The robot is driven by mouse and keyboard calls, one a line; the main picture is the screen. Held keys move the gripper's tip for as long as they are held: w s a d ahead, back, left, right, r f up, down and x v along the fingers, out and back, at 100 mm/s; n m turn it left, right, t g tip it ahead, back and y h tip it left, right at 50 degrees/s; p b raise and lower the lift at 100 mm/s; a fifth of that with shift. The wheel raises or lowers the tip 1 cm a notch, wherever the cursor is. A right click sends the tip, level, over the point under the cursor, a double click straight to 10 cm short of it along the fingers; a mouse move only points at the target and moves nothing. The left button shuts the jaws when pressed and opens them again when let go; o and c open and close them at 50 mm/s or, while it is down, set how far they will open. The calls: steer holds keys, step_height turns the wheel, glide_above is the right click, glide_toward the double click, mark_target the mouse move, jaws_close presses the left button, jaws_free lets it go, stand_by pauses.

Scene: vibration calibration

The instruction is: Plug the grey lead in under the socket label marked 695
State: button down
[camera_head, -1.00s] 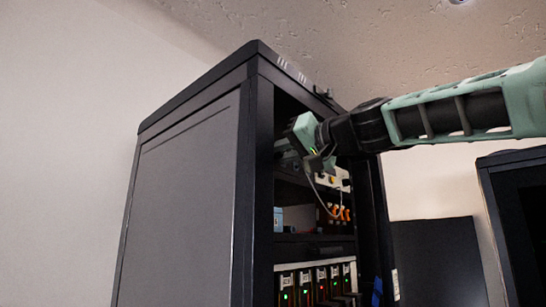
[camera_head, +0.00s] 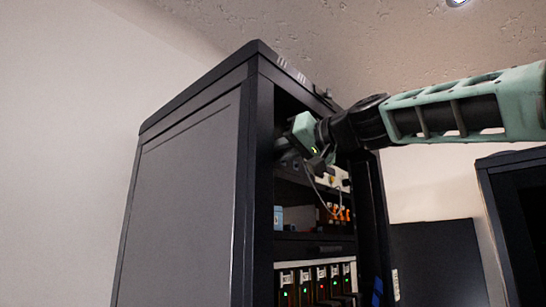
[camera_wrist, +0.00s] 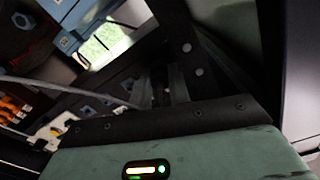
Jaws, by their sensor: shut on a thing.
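My gripper (camera_wrist: 163,88) is shut on the grey lead's end inside the upper part of a black rack. The held end is dark and mostly hidden between the fingers. The thin grey lead (camera_wrist: 50,86) runs left from the fingers in the wrist view and hangs below my gripper in the head view (camera_head: 316,183). A panel with a row of bluish sockets (camera_wrist: 86,112) lies just left of the fingers. I cannot tell whether the lead's end touches a socket. No label marked 695 is readable.
The black rack (camera_head: 190,200) has a side wall and front post close to my gripper. Orange plugs (camera_head: 341,212) sit on a shelf below, with a blue box (camera_head: 278,218) to their left. Modules with green and red lights (camera_head: 303,293) fill a lower shelf.

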mark_target(281, 152)
steer(key=shift+n+b, duration=0.65)
steer(key=shift+n, duration=0.35)
steer(key=shift+s+d+b, duration=0.2)
steer(key=shift+d+b, duration=0.1)
steer(key=shift+b, duration=0.15)
stand_by(0.8)
steer(key=shift+s+d, duration=0.1)
steer(key=shift+s+d+b, duration=0.2)
steer(key=shift+d+b, duration=0.05)
steer(key=shift+b, duration=0.15)
stand_by(0.6)
steer(key=shift+b+v, duration=0.65)
steer(key=shift+v, duration=0.25)
steer(key=shift+b+v, duration=0.45)
steer(key=shift+v, duration=0.3)
